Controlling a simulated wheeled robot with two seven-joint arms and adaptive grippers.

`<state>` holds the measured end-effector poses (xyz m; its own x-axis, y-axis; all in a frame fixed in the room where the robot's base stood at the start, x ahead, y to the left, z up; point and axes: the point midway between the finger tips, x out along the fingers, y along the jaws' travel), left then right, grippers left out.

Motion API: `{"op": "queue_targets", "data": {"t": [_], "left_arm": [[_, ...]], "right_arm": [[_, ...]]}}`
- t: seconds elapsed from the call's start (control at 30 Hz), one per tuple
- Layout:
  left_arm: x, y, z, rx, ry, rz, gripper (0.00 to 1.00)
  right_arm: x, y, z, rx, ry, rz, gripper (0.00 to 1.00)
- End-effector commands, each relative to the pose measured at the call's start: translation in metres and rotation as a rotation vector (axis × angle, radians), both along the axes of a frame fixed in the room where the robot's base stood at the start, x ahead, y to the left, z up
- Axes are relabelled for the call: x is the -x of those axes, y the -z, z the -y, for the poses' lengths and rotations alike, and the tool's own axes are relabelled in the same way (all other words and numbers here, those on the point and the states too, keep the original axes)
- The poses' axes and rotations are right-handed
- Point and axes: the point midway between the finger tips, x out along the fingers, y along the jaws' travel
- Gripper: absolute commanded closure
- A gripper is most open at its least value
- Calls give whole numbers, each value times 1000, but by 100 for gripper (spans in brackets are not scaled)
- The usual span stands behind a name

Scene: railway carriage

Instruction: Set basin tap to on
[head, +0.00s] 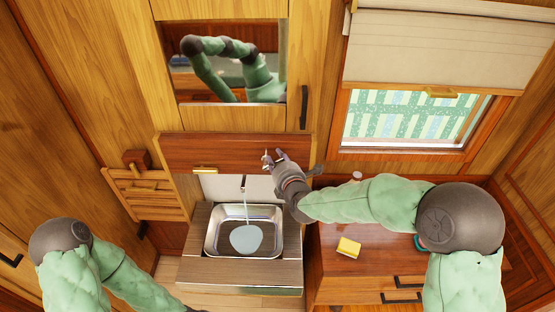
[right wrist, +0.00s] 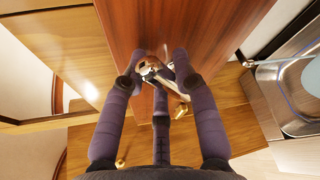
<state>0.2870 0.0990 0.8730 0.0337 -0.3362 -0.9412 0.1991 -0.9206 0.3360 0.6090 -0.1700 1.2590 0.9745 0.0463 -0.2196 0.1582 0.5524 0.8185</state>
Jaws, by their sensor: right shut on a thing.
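The basin (head: 212,243) is a metal sink set in a wooden counter, with a pale blue patch of water in its bottom. The tap's spout (head: 243,184) hangs over it, and a thin pale line like a stream runs down from it. My right gripper (head: 273,158) is at the lower edge of the wooden panel, up and right of the spout. In the right wrist view its fingers (right wrist: 154,66) are shut on a small metal tap handle (right wrist: 175,88), partly hidden by them. The basin also shows there at right (right wrist: 283,98). My left gripper is out of view.
A yellow sponge (head: 348,246) lies on the wooden cabinet top (head: 325,262) right of the basin. A mirror (head: 180,75) and window (head: 414,118) are above. A wooden fold-down rack (head: 122,183) is on the left wall. The space over the basin is clear.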

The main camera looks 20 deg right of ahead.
Motion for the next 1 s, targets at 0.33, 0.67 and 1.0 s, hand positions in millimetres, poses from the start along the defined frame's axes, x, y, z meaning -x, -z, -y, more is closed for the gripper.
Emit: {"op": "queue_targets", "data": {"t": [0.33,0.67,1.0], "left_arm": [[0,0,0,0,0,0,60],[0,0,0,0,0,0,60],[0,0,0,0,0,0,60]], "right_arm": [[0,0,0,-1,2,0,60],[18,-5,1,-1,1,1,60],[72,-18,4,-1,1,3,60]]}}
